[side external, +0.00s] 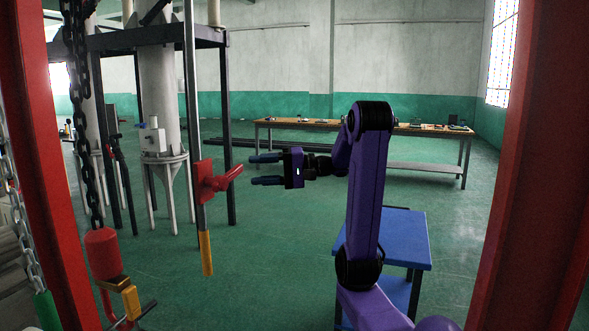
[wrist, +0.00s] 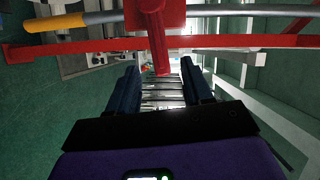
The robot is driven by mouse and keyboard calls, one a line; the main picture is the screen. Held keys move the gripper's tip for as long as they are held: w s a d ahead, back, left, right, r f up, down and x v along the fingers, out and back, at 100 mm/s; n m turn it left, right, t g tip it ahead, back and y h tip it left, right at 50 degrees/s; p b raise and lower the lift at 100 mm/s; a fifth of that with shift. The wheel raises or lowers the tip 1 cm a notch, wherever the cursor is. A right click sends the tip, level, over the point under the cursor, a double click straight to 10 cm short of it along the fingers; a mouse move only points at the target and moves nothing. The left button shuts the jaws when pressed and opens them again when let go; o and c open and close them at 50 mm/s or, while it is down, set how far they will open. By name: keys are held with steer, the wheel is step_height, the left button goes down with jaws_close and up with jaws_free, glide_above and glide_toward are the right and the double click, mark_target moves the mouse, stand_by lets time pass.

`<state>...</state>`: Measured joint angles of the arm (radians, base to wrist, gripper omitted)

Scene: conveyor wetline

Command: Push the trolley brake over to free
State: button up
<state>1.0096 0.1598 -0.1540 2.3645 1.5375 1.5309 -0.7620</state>
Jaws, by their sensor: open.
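A red block with a stubby red lever, which looks like the trolley brake (side external: 207,183), sits on a grey upright pole with a yellow lower end (side external: 206,253). In the side view the lever sticks out right and slightly up, toward my arm. In the wrist view the red lever (wrist: 158,45) hangs from the top, ahead of the gap between the fingers of my gripper (wrist: 160,66). I see no contact. No brake marking is readable.
A chain with a red hook block (side external: 102,252) hangs at the left. Red frame posts (side external: 538,165) border the side view. A blue table (side external: 412,235) stands behind my arm, and a long wooden bench (side external: 300,124) is farther back. Open green floor surrounds the pole.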

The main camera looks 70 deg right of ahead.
steer(key=v, duration=0.9)
steer(key=shift+s, duration=0.1)
steer(key=m+t+h, duration=0.2)
steer(key=m+h, duration=0.2)
steer(key=h, duration=0.3)
glide_toward(238, 172)
steer(key=shift+w+d, duration=0.15)
steer(key=shift+w, duration=5.25)
steer(key=shift+r, duration=0.1)
jaws_close()
